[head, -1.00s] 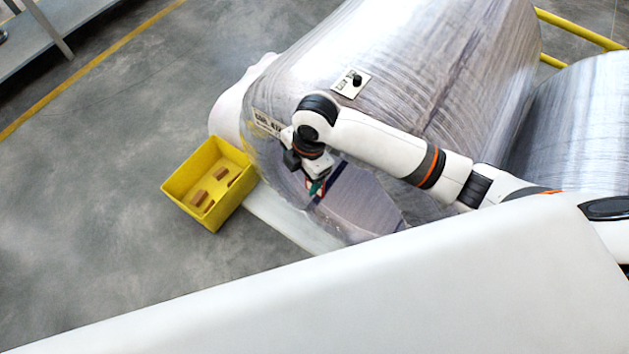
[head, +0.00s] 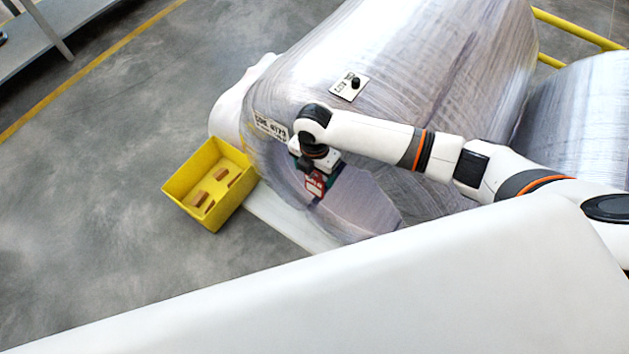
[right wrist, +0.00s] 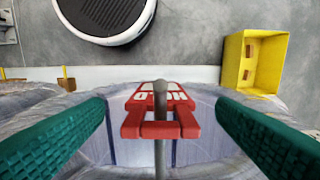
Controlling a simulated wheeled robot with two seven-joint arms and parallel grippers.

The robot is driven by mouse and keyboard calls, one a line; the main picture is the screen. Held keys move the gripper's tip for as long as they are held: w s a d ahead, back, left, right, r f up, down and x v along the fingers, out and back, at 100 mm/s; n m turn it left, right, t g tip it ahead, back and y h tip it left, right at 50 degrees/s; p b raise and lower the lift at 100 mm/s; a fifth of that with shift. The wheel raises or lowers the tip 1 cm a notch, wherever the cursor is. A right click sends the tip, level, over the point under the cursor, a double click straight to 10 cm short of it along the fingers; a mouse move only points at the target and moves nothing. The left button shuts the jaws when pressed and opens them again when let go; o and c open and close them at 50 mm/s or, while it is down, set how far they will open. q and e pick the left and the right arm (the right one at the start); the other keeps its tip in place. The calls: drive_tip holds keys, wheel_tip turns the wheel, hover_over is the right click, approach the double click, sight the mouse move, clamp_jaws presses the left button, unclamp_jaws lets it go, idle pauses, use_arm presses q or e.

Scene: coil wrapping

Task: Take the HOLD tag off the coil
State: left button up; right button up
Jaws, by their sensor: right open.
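The red HOLD tag (right wrist: 160,108) with white lettering is at the wrapped coil's end face. It shows small in the head view (head: 315,187). In the right wrist view a thin grey rod (right wrist: 160,158) runs over its middle and through its open frame part. My right gripper (right wrist: 161,112) is open, its two green fingers on either side of the tag with a visible gap on both sides. In the head view the right gripper (head: 322,178) is at the front of the film-wrapped coil (head: 430,70). My left gripper is not in view.
A yellow bin (head: 180,187) with brown blocks stands on the floor left of the coil; it also shows in the right wrist view (right wrist: 231,65). Another wrapped coil (head: 590,120) lies at right.

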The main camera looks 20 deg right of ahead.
sight(314, 177)
drive_tip(key=shift+f, duration=1.55)
drive_tip(key=shift+c, duration=0.3)
drive_tip(key=c, duration=1)
drive_tip(key=shift+r, duration=0.1)
